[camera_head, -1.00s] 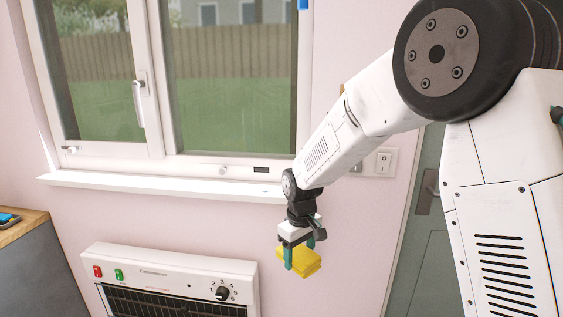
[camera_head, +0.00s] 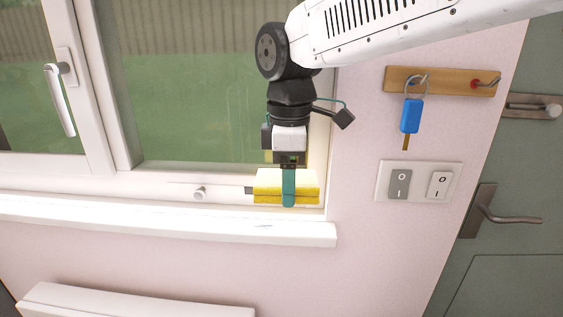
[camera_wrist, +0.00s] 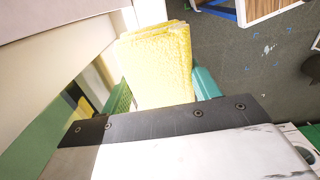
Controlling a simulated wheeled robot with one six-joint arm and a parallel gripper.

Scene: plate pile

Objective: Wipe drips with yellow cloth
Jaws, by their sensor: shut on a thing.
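The yellow cloth (camera_head: 307,190) is a folded, textured pad, held in front of the lower right corner of the window frame. My gripper (camera_head: 289,194) is shut on it, with a teal finger across its near face. In the wrist view the cloth (camera_wrist: 158,62) sticks out between the two teal fingers. I cannot tell whether the cloth touches the frame. Faint pale streaks show on the window glass (camera_head: 215,120), and small dark marks lie on the white sill (camera_head: 150,221) below the cloth. I cannot tell for certain which of these are drips.
A wooden key rack (camera_head: 440,82) with a blue-tagged key (camera_head: 411,116) hangs right of the window. Light switches (camera_head: 419,183) are below it, and a grey-green door (camera_head: 500,265) is farther right. A white heater (camera_head: 130,303) stands below the sill.

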